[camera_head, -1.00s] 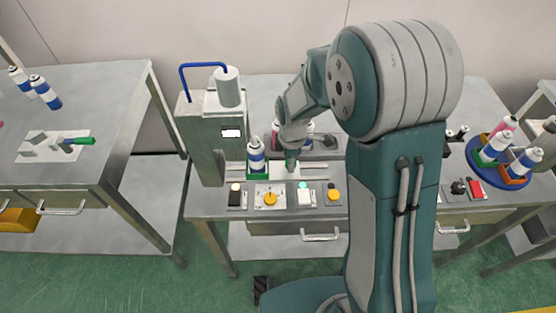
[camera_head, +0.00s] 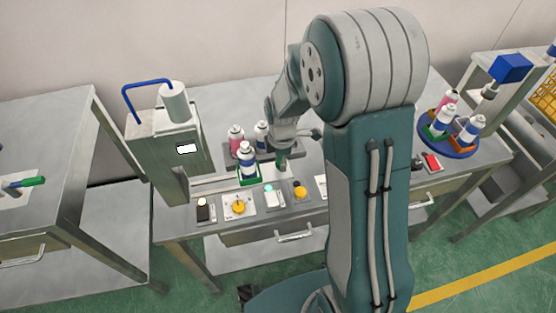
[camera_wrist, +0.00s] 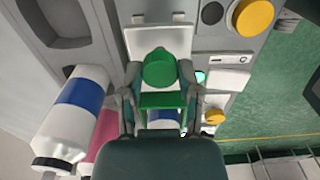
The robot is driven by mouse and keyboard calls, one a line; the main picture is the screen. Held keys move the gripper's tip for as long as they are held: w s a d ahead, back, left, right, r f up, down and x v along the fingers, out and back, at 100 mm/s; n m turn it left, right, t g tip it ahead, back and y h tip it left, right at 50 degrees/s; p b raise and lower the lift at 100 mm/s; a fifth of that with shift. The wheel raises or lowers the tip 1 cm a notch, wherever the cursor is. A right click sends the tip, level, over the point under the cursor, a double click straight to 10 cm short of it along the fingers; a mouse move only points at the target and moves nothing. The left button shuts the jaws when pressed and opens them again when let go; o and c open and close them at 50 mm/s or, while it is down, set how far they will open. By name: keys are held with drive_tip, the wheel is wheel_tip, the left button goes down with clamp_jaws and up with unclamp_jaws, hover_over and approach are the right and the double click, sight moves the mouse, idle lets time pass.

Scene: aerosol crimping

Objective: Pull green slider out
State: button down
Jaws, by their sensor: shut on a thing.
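The green slider (camera_wrist: 160,70) shows in the wrist view as a rounded green knob with a green bar below it. My gripper (camera_wrist: 159,78) is shut on the knob, one finger on each side. In the head view my gripper (camera_head: 283,158) points down over the green handle at the bench rail, largely covering it. A white and blue spray can (camera_head: 247,160) stands upright in a green holder (camera_head: 248,179) just left of my gripper. Whether the knob and this holder are one piece is hidden.
The grey crimping machine (camera_head: 160,152) stands left of the can. Pink and blue cans (camera_head: 236,139) stand in a tray behind. Buttons and a yellow knob (camera_head: 239,207) line the front edge. A blue turntable (camera_head: 447,144) with cans is at the right.

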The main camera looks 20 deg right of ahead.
drive_tip(key=shift+c, duration=1.5)
unclamp_jaws()
drive_tip(key=shift+d, duration=0.25)
drive_tip(key=shift+w+d, duration=0.1)
drive_tip(key=shift+d, duration=0.05)
drive_tip(key=shift+a+r, duration=0.25)
drive_tip(key=shift+r, duration=0.15)
wheel_tip(320, 180, up, 11)
drive_tip(key=shift+d, duration=0.2)
